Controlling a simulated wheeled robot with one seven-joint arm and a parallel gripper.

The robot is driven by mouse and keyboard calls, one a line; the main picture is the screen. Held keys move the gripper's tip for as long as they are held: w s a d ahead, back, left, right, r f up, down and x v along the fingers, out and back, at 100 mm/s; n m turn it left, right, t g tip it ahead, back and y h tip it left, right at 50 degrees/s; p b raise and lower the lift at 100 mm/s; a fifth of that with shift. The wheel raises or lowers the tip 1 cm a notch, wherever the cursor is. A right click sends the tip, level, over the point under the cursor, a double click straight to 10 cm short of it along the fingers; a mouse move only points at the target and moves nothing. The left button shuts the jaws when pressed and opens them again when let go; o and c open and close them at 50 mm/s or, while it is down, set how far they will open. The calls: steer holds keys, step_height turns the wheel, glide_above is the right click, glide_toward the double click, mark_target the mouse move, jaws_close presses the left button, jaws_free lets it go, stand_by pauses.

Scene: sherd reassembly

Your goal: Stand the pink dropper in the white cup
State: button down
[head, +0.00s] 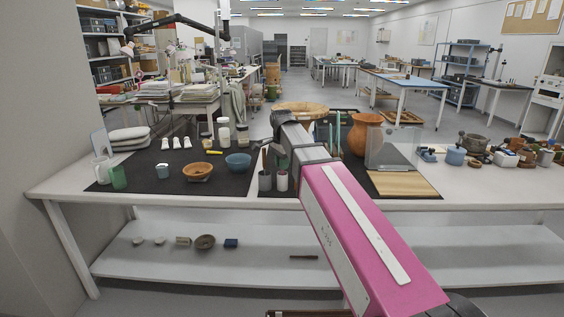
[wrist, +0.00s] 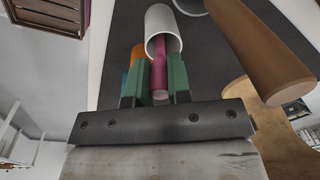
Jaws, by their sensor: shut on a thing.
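My gripper (wrist: 159,76) has two green fingers closed on the sides of the pink dropper (wrist: 160,66). The dropper lies between the fingers and points away from the gripper body. The white cup (wrist: 158,22) is just beyond the fingertips in the wrist view, its open mouth facing my gripper. The dropper's far end overlaps the cup's mouth; I cannot tell how deep it is inside. In the head view a whitish cup (head: 282,181) stands on the dark mat below the end of my arm. The dropper cannot be made out there.
A blue bowl (head: 238,164) and an orange bowl (head: 198,172) are farther left. An orange jar (head: 366,135) and a clear case (head: 392,148) stand right.

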steer(key=c, duration=1)
jaws_free()
